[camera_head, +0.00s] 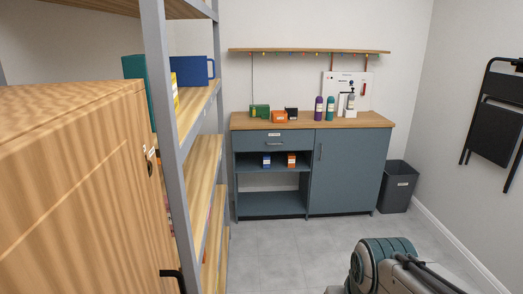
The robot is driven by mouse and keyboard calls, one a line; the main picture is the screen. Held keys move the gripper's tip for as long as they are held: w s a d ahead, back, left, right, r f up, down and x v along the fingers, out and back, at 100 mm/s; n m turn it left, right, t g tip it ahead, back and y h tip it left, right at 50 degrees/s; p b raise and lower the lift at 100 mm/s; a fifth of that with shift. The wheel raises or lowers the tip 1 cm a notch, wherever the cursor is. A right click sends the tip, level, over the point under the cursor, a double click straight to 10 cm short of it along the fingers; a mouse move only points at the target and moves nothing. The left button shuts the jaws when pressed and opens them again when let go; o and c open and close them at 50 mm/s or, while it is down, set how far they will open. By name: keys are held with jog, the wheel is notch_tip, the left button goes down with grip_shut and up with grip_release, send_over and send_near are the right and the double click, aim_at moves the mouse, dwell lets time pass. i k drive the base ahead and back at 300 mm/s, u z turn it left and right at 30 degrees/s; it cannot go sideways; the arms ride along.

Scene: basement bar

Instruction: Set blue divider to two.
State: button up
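A blue piece (192,70) with a squared loop at its right end stands on the upper board of the shelf rack at the left. It may be the blue divider, but I cannot read any mark or number on it. A smaller blue item (266,161) sits in the open middle compartment of the grey-blue cabinet, with a pale label on its front. My arm shows at the bottom right, far from both blue things. My gripper's fingers are not visible.
The metal-framed shelf rack (164,110) and a wooden cabinet (75,185) fill the left side. The grey-blue cabinet (345,168) stands at the back wall, with bottles and small boxes on top. A dark bin (397,188) is beside it. The grey floor (290,255) between is clear.

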aim_at(192, 71)
jog(key=z, duration=0.05)
jog(key=i, duration=1.6)
jog(key=u, duration=0.3)
jog(key=i, duration=1.1)
jog(key=u, duration=0.2)
